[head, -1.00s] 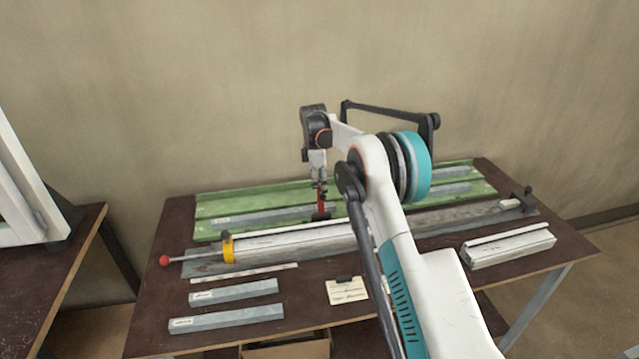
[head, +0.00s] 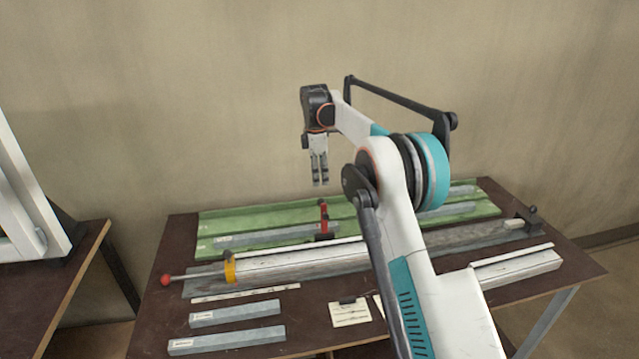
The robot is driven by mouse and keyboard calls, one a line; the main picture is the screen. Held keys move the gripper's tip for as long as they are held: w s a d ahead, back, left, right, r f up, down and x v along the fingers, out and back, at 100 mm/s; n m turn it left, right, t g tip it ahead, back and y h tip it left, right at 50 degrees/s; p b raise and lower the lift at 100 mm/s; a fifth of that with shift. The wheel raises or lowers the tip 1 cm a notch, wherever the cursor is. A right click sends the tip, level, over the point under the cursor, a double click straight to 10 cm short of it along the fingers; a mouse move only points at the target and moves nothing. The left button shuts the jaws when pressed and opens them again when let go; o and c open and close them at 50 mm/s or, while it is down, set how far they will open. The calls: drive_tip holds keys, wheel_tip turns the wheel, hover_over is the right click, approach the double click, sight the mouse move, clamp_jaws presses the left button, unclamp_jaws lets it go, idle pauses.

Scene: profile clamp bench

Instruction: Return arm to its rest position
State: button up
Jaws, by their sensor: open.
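My gripper (head: 320,181) is open and empty, pointing down above the back of the bench. It is apart from everything below it. A small red and black clamp (head: 324,220) stands upright beneath it, at the front edge of the green tray (head: 215,224) by a grey bar (head: 262,239). My arm crosses the right half of the view and hides part of the bench behind it.
A long profile (head: 300,263) with a yellow collar (head: 230,271) and red-knobbed rod (head: 166,280) lies across the bench. Grey bars (head: 227,340), a ruler strip (head: 246,293) and a clipped card (head: 350,314) lie in front. A white-topped block (head: 520,268) lies right. The air above is free.

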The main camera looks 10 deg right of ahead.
drive_tip(key=shift+r, duration=0.2)
drive_tip(key=s+r+m+t+b, duration=0.15)
drive_tip(key=s+r+m, duration=0.25)
drive_tip(key=s+r, duration=0.55)
drive_tip(key=s+r+m+t+b, duration=0.15)
drive_tip(key=s+r+m, duration=0.25)
drive_tip(key=s, duration=1)
drive_tip(key=s+f+m+t+b, duration=0.1)
drive_tip(key=s+f+m, duration=0.3)
drive_tip(key=s, duration=0.9)
drive_tip(key=s+f+m+t+b, duration=0.1)
drive_tip(key=s+f+m, duration=0.3)
drive_tip(key=s+f, duration=0.5)
drive_tip(key=s+t, duration=0.1)
drive_tip(key=s, duration=0.4)
drive_tip(key=shift+s+d+f+t+y, duration=0.2)
drive_tip(key=shift+d+t+y, duration=0.1)
drive_tip(key=shift+y, duration=0.1)
